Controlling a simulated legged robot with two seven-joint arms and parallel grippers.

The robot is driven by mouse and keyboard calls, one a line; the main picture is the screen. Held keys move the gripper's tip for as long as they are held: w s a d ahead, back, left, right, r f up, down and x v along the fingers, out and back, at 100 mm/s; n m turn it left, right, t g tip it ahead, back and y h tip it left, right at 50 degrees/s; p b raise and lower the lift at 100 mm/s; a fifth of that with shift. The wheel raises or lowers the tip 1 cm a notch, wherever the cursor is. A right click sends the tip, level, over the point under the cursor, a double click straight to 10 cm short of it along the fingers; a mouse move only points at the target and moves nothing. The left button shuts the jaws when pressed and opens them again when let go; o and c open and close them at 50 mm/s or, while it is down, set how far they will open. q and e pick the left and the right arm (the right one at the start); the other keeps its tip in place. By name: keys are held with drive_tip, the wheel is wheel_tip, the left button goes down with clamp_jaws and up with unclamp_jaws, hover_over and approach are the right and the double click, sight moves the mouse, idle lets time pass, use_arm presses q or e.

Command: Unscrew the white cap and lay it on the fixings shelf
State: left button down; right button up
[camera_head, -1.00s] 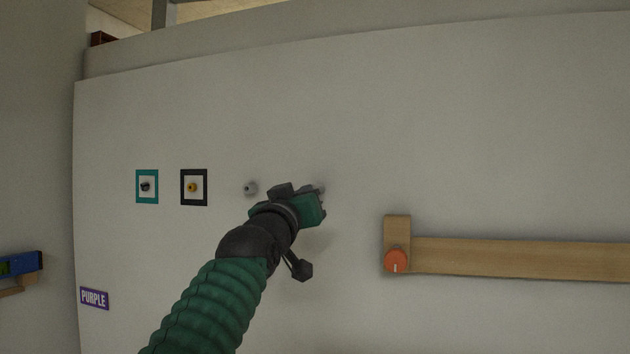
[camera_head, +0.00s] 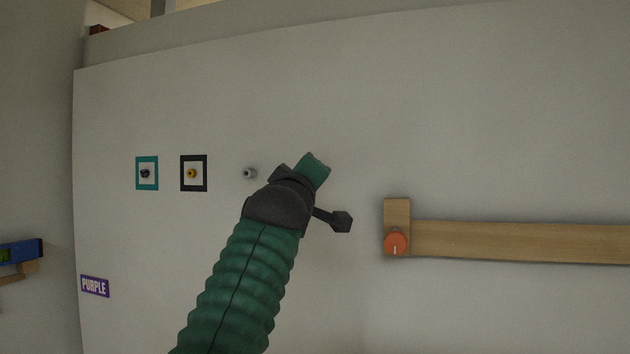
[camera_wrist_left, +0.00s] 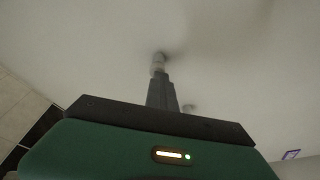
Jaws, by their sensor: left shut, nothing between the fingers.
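A small pale fitting (camera_wrist_left: 158,61) stands out from the wall just beyond my fingertips in the left wrist view. It looks like the white cap, but I cannot tell whether my fingertips touch it. My left gripper (camera_wrist_left: 160,77) is shut and empty, pointing at the wall. In the head view my left gripper (camera_head: 313,169) shows from behind, hiding its fingertips and that fitting. A wooden ledge (camera_head: 520,242) runs along the wall at the right; I cannot tell whether it is the fixings shelf. My right gripper is not in view.
A grey stud (camera_head: 249,173) sits left of my gripper. A black-framed brass fitting (camera_head: 192,173) and a teal-framed dark fitting (camera_head: 146,173) are further left. A red knob (camera_head: 395,243) is at the ledge's left end. A PURPLE sign (camera_head: 95,286) is lower left. The upper wall is clear.

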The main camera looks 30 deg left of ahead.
use_arm(q)
drive_tip(key=shift+d, duration=0.1)
drive_tip(key=n, duration=0.2)
drive_tip(key=n+g+p, duration=0.1)
drive_tip(key=n, duration=0.2)
drive_tip(key=shift+s+d+n+g+p, duration=0.1)
drive_tip(key=shift+n+g+p, duration=0.2)
drive_tip(key=shift+r, duration=0.15)
drive_tip(key=n+g+p, duration=0.1)
drive_tip(key=n+p, duration=0.1)
drive_tip(key=n, duration=0.3)
drive_tip(key=shift+s+d+p, duration=0.1)
drive_tip(key=shift+p, duration=0.25)
